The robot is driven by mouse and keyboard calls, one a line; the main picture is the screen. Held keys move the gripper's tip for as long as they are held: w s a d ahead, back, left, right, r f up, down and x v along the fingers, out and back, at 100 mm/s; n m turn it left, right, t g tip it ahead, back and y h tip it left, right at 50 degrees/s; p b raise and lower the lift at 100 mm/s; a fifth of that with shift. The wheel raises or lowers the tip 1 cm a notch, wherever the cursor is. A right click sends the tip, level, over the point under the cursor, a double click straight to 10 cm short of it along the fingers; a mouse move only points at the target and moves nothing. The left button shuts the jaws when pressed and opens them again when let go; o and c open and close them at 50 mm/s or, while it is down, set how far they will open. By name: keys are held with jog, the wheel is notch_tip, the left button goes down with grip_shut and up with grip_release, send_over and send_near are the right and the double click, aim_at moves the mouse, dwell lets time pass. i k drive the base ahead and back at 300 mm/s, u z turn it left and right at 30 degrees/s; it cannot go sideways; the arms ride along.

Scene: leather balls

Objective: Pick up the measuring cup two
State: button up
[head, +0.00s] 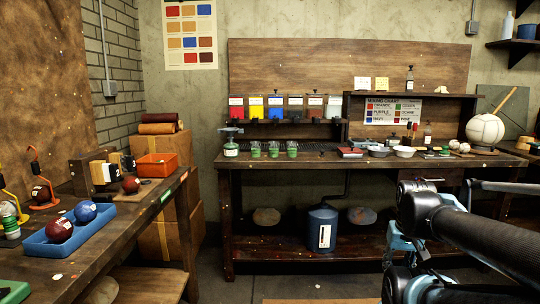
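Three small cups with green contents stand in a row on the back workbench: a left cup (255,149), a middle cup (273,149) and a right cup (291,149). They look like the measuring cups and are upright and slightly apart. I cannot read any marking that tells which is number two. My arm, dark with light-blue parts, fills the lower right of the head view. I cannot make out my gripper's fingers, and nothing of mine touches the cups.
A side bench at left bears a blue tray (44,247) with balls. Open floor lies between the benches.

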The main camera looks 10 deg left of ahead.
aim_at(273, 146)
jog(key=u, duration=0.05)
jog(key=i, duration=1)
jog(key=z, duration=0.05)
